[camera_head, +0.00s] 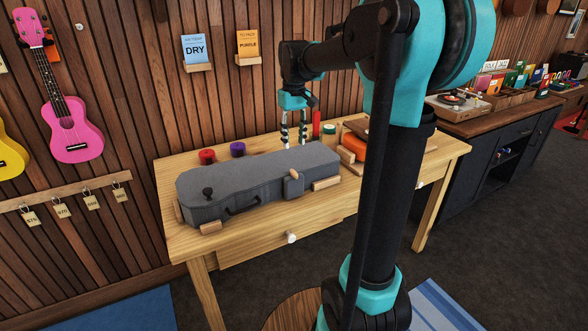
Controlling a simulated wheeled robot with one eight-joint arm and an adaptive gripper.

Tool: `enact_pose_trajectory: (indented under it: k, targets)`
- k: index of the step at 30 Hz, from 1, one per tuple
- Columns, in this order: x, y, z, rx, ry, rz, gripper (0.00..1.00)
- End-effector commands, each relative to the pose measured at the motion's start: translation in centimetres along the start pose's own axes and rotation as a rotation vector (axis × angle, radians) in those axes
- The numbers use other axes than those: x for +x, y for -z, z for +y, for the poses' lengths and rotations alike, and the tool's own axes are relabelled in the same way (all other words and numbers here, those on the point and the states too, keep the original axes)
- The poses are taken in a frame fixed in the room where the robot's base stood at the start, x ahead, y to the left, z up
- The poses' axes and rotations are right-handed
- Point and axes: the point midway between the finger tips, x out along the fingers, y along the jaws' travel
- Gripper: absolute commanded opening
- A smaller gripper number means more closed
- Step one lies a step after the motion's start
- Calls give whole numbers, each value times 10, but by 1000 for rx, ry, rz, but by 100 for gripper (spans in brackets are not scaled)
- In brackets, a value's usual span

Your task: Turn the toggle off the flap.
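A closed grey ukulele case (245,181) lies on the wooden table. A grey flap (293,187) hangs over its front edge towards the right. A small tan wooden toggle (295,173) sits at the top of this flap, lying at a slant. A dark knob (207,191) stands on the case's left end. My gripper (294,143) points down above the back of the case, behind the flap as seen here. Its two fingers are apart with nothing visible between them. I cannot tell whether the fingertips touch the case.
Wooden blocks (327,183) stand against the case. Red (207,156) and purple (238,149) round items lie behind it. An orange item (354,146) and wooden pieces lie to the right. My arm hides part of the table there. The table's front left strip (197,240) is bare.

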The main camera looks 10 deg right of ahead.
Motion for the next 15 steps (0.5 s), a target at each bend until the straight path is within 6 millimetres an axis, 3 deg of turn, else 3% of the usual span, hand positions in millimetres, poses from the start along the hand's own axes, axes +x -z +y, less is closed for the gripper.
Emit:
enact_pose_trajectory:
  k: [9,15]
  targets:
    - [64,1,0,1,0,0,36]
    - [96,1,0,1,0,0,36]
